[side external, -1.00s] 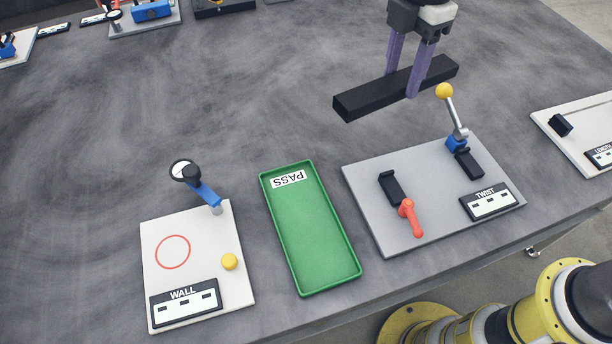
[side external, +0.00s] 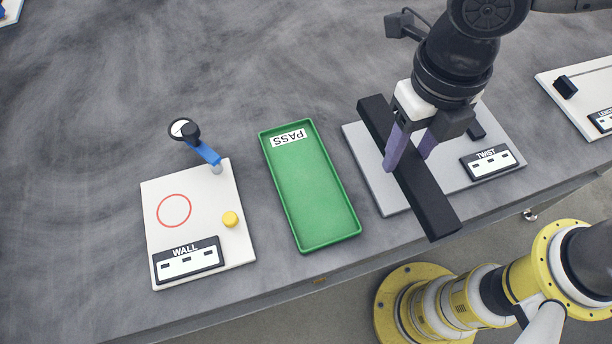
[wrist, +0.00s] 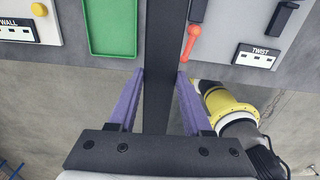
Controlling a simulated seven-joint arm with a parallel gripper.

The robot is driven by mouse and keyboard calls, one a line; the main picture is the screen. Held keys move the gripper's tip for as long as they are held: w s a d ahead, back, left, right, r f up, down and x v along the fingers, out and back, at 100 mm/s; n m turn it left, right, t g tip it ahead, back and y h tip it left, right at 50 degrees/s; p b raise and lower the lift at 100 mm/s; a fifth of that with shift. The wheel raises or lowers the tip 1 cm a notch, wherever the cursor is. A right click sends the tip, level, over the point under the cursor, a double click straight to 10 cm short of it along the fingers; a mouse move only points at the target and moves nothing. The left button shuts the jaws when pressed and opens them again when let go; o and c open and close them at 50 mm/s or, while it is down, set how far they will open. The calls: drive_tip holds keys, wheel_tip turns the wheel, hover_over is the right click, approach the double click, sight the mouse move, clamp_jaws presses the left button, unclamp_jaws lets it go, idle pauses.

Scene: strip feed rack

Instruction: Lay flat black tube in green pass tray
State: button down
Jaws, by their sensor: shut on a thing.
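The black tube (side external: 427,192) is a long, flat bar held in my gripper (side external: 408,160), whose purple fingers are shut on it near its middle. The tube is above the twist station, to the right of the tray, and its near end reaches over the table's front edge. In the wrist view the tube (wrist: 158,70) runs up between the fingers of my gripper (wrist: 160,80). The green pass tray (side external: 312,190) lies empty on the table with a PASS label at its far end; part of it shows in the wrist view (wrist: 110,52).
The wall station (side external: 205,210), with a blue-armed gauge (side external: 205,152) and yellow knob (side external: 230,219), stands left of the tray. The twist station (side external: 362,165) is partly hidden under the tube and gripper. A white length station (side external: 585,95) is at far right. Table is clear behind the tray.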

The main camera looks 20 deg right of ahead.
drive_tip(key=shift+w+a+f, duration=0.15)
drive_tip(key=shift+f, duration=0.2)
drive_tip(key=w+a+f, duration=0.4)
drive_tip(key=w+a, duration=0.1)
drive_tip(key=a, duration=0.1)
hover_over(306, 181)
drive_tip(key=f, duration=0.3)
drive_tip(key=d+f, duration=0.1)
drive_tip(key=shift+s+f, duration=0.25)
drive_tip(key=shift+s, duration=0.1)
drive_tip(key=shift+w+a+f, duration=0.3)
drive_tip(key=shift+a+f, duration=0.15)
drive_tip(key=shift+f, duration=0.15)
drive_tip(key=shift+w+a+f, duration=0.1)
drive_tip(key=shift+f, duration=1.5)
drive_tip(key=shift+f, duration=0.2)
drive_tip(key=shift+c, duration=1.7)
unclamp_jaws()
